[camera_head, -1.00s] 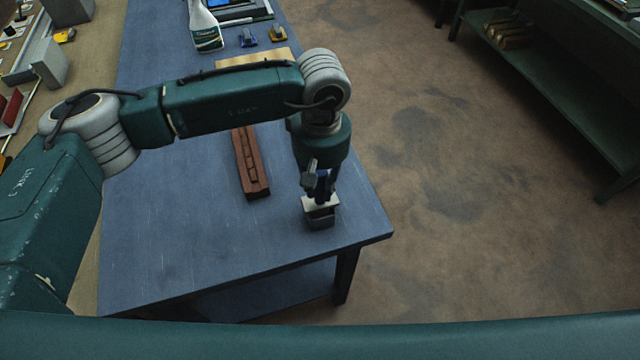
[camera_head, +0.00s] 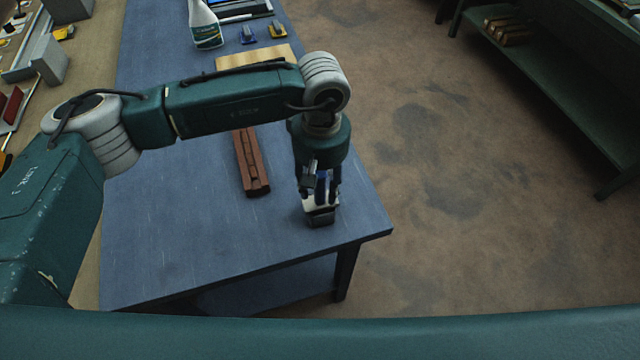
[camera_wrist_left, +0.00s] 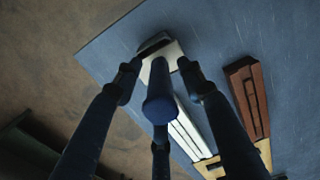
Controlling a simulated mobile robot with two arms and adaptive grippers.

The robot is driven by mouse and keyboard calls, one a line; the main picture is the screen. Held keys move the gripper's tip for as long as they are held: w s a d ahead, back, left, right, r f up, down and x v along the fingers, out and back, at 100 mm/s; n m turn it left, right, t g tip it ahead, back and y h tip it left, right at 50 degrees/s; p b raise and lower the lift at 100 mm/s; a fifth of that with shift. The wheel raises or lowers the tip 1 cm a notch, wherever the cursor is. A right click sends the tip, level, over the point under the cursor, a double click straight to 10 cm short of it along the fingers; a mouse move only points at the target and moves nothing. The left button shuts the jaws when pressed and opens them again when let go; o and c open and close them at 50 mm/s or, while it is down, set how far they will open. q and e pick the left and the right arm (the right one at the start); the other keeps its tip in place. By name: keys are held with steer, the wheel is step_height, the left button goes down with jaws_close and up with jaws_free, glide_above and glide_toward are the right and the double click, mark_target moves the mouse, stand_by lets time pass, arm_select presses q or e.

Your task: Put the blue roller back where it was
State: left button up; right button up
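The blue roller (camera_head: 321,188) stands upright near the front right corner of the blue table (camera_head: 200,250). Its blue handle points up, and a white and dark part is at its lower end. In the left wrist view the round end of the blue handle (camera_wrist_left: 160,106) faces the camera. My left gripper (camera_head: 322,192) points down around the handle. Its fingers (camera_wrist_left: 158,80) are spread around it, with gaps visible on both sides. They partly hide the roller in the head view. My right gripper is not in view.
A red-brown slotted block (camera_head: 250,163) lies left of the gripper; it also shows in the left wrist view (camera_wrist_left: 248,95). The front table area is clear.

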arm_select(q)
step_height(320, 180, up, 11)
steer(key=b, duration=0.4)
steer(key=shift+d+f, duration=0.1)
steer(key=shift+f, duration=0.05)
steer(key=shift+r, duration=0.45)
